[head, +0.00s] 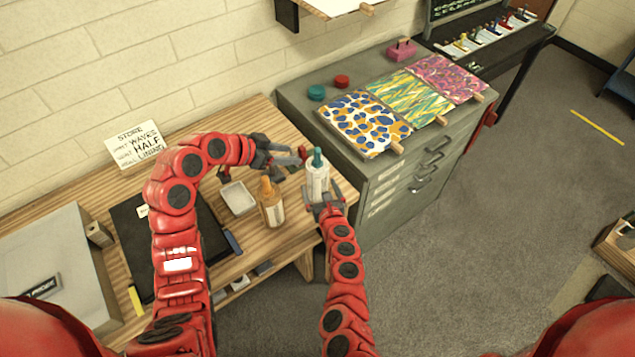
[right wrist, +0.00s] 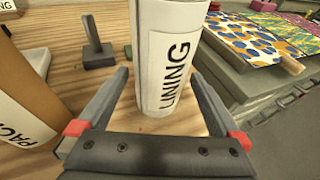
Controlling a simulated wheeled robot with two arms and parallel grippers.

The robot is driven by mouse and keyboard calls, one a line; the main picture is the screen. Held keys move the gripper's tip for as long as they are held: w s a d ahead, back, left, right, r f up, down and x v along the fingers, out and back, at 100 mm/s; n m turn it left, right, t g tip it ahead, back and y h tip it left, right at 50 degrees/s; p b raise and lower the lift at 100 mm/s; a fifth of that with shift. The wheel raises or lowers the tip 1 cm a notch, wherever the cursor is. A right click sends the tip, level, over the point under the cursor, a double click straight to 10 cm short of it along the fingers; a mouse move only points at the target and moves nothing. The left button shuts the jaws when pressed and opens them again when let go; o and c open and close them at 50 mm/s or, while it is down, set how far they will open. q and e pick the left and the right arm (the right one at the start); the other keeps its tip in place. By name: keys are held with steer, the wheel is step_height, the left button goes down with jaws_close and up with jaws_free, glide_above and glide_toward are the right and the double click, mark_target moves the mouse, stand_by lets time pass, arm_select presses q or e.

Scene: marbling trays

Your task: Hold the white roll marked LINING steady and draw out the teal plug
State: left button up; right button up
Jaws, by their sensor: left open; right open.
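The white roll marked LINING (head: 317,183) stands upright near the wooden table's right end. The teal plug (head: 318,157) sits in its top. In the right wrist view the roll (right wrist: 163,45) stands between my right gripper's fingers, its label facing the camera and its top out of frame. My right gripper (head: 322,199) is open around the roll's lower part; a gap shows beside the fingers, so it is not clamped. My left gripper (head: 299,157) is open and empty, just left of the plug, at about its height in the picture. Contact with the plug cannot be told.
A brown roll with an orange plug (head: 270,204) stands close on the left; its label (right wrist: 18,125) is partly cut off. A white tray (head: 238,198) lies beyond it. A grey cabinet (head: 372,190) with patterned sheets stands to the right. A sign (head: 134,144) leans at the back.

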steer(key=shift+w+a+f, duration=0.2)
steer(key=shift+w+a, duration=0.25)
steer(key=shift+w, duration=0.2)
steer(key=shift+x, duration=0.75)
steer(key=shift+d, duration=0.25)
steer(key=c, duration=1.4)
